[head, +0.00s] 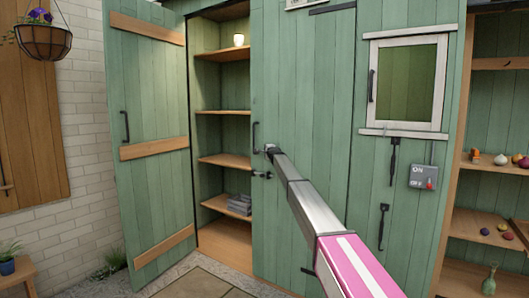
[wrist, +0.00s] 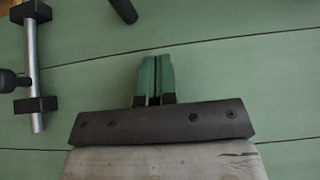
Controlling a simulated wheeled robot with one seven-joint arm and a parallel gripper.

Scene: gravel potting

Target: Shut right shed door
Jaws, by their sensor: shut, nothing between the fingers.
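The right shed door (head: 300,120) is green and planked. It looks flush or nearly flush with the shed front; I cannot tell whether a small gap is left. Its dark handle (head: 255,135) is near its left edge, with a dark latch (head: 262,175) below. My gripper (head: 270,150) is at the door's face, just right of and below the handle. In the wrist view, my gripper (wrist: 152,72) has its green-tipped fingers together and empty, facing the boards. A metal bar handle (wrist: 33,75) shows at left there. Contact with the door cannot be told.
The left shed door (head: 145,90) stands wide open, showing shelves (head: 222,110) with a lit lamp (head: 239,40) and a grey stack (head: 240,204). A window (head: 408,85), a switch box (head: 423,177) and open shelving (head: 495,165) are to the right. A hanging planter (head: 43,40) is upper left.

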